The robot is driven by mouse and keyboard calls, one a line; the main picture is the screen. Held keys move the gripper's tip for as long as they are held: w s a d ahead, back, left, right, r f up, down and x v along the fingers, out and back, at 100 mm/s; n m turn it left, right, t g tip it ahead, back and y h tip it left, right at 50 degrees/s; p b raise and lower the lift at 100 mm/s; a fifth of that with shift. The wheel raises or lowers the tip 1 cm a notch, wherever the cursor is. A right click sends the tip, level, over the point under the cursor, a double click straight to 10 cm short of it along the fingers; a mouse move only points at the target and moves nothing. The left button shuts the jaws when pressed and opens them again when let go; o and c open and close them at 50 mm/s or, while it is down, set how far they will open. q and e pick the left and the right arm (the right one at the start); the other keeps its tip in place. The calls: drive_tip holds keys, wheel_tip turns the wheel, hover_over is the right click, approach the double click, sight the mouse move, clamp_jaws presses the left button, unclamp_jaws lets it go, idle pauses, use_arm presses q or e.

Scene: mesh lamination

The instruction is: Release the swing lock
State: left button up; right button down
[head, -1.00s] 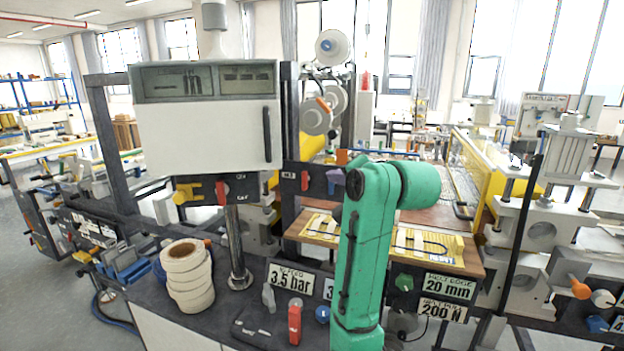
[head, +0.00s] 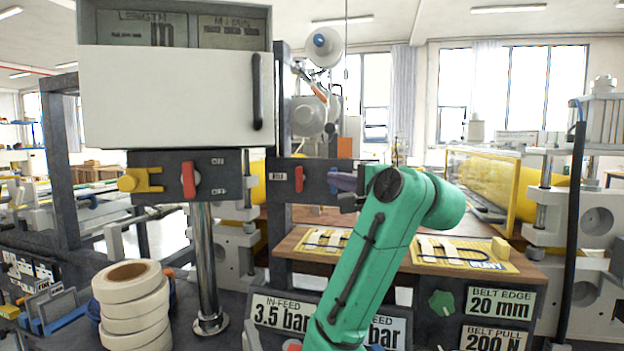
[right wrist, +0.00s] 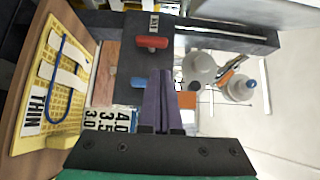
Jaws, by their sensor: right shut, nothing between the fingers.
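My right gripper (head: 343,181) comes in behind the green arm, with its purple fingers pointing left across a dark panel (head: 282,175). In the right wrist view the fingers (right wrist: 163,88) are shut together and empty. A red lever (head: 299,179) stands on this panel left of the fingertips; it also shows in the right wrist view (right wrist: 152,42). A blue handle (right wrist: 137,82) is beside the fingertips; I cannot tell whether they touch. A second panel at left carries a yellow latch (head: 141,180) and a red ON/OFF lever (head: 189,179). No part is readably labelled swing lock. My left gripper is not in view.
A white cabinet (head: 170,95) hangs at upper left above a metal post (head: 206,265). Tape rolls (head: 132,310) are stacked at lower left. A wooden board (head: 300,244) with yellow sheets lies below the gripper. A green knob (head: 441,303) is at lower right.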

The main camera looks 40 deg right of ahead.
sight(299, 179)
drive_tip(key=w+d+p, duration=0.1)
drive_tip(key=w+p, duration=0.1)
drive_tip(key=w, duration=0.8)
drive_tip(key=shift+d, duration=0.4)
